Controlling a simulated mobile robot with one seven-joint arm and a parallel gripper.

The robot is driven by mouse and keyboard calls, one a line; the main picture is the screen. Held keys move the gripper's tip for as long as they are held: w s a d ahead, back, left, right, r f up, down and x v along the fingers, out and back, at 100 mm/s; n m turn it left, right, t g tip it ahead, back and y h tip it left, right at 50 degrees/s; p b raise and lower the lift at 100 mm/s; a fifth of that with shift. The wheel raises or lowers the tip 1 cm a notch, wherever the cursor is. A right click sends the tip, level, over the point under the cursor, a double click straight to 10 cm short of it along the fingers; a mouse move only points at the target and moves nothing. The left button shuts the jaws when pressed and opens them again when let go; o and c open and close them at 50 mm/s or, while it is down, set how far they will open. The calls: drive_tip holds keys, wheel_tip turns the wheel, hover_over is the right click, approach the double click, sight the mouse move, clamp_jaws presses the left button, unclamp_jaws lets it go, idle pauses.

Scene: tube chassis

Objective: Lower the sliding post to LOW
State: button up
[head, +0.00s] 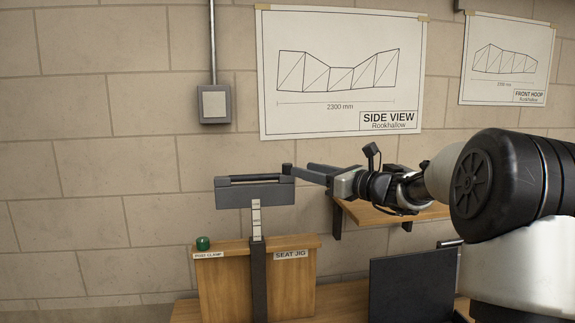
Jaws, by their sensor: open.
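The sliding post (257,220) stands upright at the wooden seat jig (295,280), with a pale, notched stretch showing above a dark lower sleeve (258,275). A wide grey head (230,197) with a dark bar (255,180) along its top caps the post. A green knob (203,243) sits on the jig's top left, above a label that seems to read "POST CLAMP". My gripper (290,170) is open and reaches in from the right, its fingertips at the head's right end. I cannot tell whether they touch it. No LOW mark is readable.
A small wooden shelf (375,215) is on the wall behind my arm. A dark panel (410,288) stands right of the jig, on or near the wooden bench (345,300). A grey switch box (214,104) and drawings hang on the wall. Space left of the jig looks clear.

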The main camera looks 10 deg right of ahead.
sight(288, 164)
drive_tip(key=x, duration=0.8)
drive_tip(key=shift+p, duration=0.4)
drive_tip(key=shift+c, duration=0.3)
drive_tip(key=shift+f, duration=0.1)
clamp_jaws()
